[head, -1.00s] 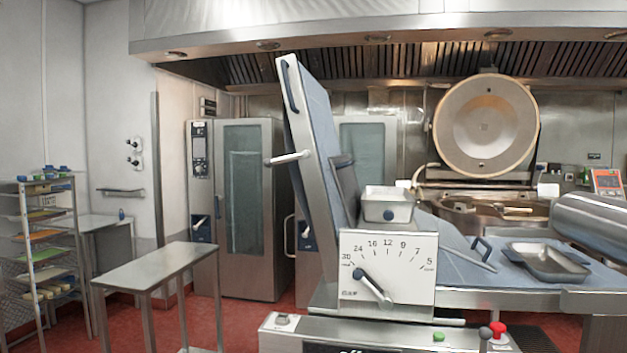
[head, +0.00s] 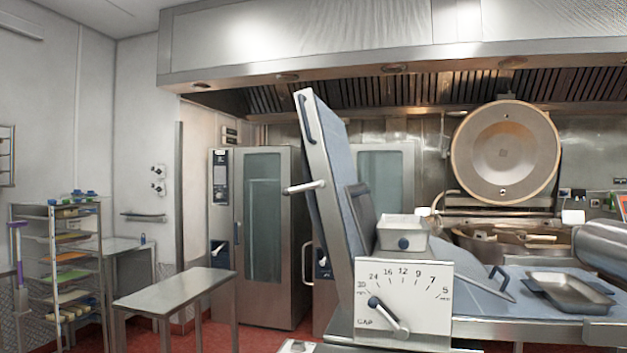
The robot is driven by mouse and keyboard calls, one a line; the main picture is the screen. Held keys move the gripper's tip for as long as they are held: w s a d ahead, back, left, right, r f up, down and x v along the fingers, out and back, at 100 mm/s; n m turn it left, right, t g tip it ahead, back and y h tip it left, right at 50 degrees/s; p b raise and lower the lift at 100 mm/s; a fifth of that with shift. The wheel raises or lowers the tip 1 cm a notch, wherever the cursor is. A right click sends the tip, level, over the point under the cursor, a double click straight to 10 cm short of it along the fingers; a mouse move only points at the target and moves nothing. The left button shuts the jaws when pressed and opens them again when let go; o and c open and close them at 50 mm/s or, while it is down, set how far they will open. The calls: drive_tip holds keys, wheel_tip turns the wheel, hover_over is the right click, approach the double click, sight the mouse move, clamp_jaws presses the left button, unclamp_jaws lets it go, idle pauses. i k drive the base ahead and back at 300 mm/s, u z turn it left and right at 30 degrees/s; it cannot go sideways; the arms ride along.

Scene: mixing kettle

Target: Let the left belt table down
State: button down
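The left belt table (head: 333,190) is folded up, standing steeply and leaning a little to the left, with its blue belt surface facing right. A dark handle (head: 306,119) runs along its upper edge. A pale metal peg (head: 305,187) sticks out to the left from its side. Its lower end meets the machine body behind the white gap dial plate (head: 403,297). The dial has a dark-knobbed lever. My gripper is not visible in the head view.
A steel side table (head: 175,288) stands left of the machine, with open floor around it. A shelf rack (head: 75,265) is farther left. The right belt table (head: 480,290) lies flat with a metal tray (head: 570,292) on it. The kettle's round lid (head: 505,152) stands raised behind.

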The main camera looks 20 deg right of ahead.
sight(327, 154)
drive_tip(key=z, duration=1)
drive_tip(key=k, duration=0.1)
drive_tip(key=u, duration=2.3)
drive_tip(key=i, duration=1)
drive_tip(key=z, duration=0.8)
